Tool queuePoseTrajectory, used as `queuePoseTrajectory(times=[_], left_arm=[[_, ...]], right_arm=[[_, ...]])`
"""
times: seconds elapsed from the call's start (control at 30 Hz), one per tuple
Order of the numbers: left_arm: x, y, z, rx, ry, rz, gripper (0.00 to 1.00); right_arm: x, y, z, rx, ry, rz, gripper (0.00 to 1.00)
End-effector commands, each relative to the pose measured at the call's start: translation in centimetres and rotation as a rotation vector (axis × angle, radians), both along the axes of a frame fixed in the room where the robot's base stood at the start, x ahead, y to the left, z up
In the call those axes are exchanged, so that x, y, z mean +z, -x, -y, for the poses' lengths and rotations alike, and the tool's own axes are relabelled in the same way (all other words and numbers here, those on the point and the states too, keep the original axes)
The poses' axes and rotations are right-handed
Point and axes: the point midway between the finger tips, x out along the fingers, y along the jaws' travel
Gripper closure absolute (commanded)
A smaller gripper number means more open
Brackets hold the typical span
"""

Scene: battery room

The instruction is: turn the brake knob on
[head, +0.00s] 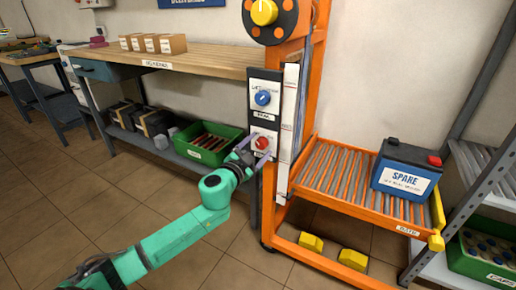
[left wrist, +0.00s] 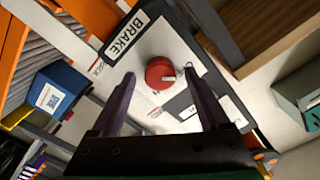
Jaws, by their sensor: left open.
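The brake knob (head: 261,142) is red and round, on a white plate low on the orange stand's control panel. In the left wrist view the red knob (left wrist: 160,73) has a pale pointer mark and sits beside a label reading BRAKE (left wrist: 126,36). My left gripper (head: 252,146) is at the panel in front of the knob. In the left wrist view its two dark fingers (left wrist: 163,88) are spread, one on each side of the knob, with gaps showing between them and it. I cannot tell how deep the fingertips reach. My right gripper is not in view.
A blue knob (head: 262,98) sits above on the same panel, and a yellow knob (head: 264,12) higher up. A spare battery (head: 405,170) rests on the roller tray (head: 340,182) to the right. A green bin (head: 208,143) and a wooden bench (head: 190,58) stand left.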

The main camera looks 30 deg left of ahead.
Motion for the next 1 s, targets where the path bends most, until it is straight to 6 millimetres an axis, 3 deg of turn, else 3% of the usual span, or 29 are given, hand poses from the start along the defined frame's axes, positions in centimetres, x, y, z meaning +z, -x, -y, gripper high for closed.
queuePoseTrajectory(times=[0.17, 0.2, 0.4, 0.73, 1.0], left_arm=[[0.0, 0.0, 0.0, 0.0, 0.001, 0.0, 0.21], [0.0, 0.0, 0.0, 0.0, 0.001, 0.0, 0.25], [0.0, 0.0, 0.0, -0.001, 0.001, -0.001, 1.0], [0.0, 0.0, 0.1, -0.001, -0.03, -0.001, 1.0], [0.0, 0.0, 0.1, -0.002, -0.166, -0.001, 1.0]], right_arm=[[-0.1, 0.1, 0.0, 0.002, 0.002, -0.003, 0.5], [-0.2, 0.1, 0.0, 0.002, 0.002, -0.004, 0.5], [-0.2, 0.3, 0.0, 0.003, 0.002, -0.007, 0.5], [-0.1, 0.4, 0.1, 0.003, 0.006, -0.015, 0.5], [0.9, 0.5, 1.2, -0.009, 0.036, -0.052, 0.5]])
